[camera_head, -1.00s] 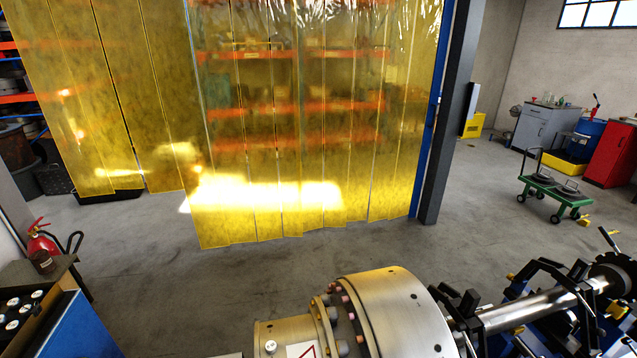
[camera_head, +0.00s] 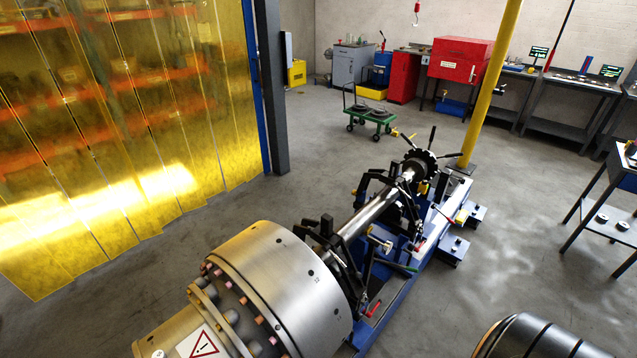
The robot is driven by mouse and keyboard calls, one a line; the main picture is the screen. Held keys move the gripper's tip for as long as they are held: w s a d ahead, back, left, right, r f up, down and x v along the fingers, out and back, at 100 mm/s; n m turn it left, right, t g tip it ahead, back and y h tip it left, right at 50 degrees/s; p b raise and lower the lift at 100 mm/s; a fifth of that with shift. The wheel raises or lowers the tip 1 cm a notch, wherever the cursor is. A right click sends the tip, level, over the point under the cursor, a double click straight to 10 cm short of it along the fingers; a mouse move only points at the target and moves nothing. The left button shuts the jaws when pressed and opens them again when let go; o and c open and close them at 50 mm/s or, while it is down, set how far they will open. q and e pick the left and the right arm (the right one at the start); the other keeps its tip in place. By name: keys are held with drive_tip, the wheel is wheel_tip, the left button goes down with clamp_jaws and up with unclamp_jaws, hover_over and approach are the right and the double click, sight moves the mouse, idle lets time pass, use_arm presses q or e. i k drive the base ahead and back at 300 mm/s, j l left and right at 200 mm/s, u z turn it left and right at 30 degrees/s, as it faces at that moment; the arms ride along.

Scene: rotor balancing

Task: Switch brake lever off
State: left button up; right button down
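The balancing machine stands in the lower middle, with a large metal drum (camera_head: 283,272) at its near end and a steel shaft (camera_head: 372,216) running from it to a toothed dark disc (camera_head: 420,167). Several handles show on it: a black lever with a yellow tip (camera_head: 406,136) and an upright black lever (camera_head: 432,137) near the disc, a red handle (camera_head: 375,309) and a green handle (camera_head: 402,267) nearer me. I cannot tell which is the brake lever or how it is set. Neither of my grippers is in view.
A yellow post (camera_head: 492,80) stands behind the machine. A yellow strip curtain (camera_head: 120,150) hangs at the left. A dark ribbed cylinder (camera_head: 545,338) is at the bottom right. A green cart (camera_head: 370,115) stands further back.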

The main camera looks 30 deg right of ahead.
sight(433, 206)
drive_tip(key=z, duration=2.05)
drive_tip(key=i+l+u, duration=0.15)
drive_tip(key=i+l, duration=0.85)
drive_tip(key=i+l+u, duration=0.1)
drive_tip(key=i+l, duration=0.85)
drive_tip(key=l, duration=0.15)
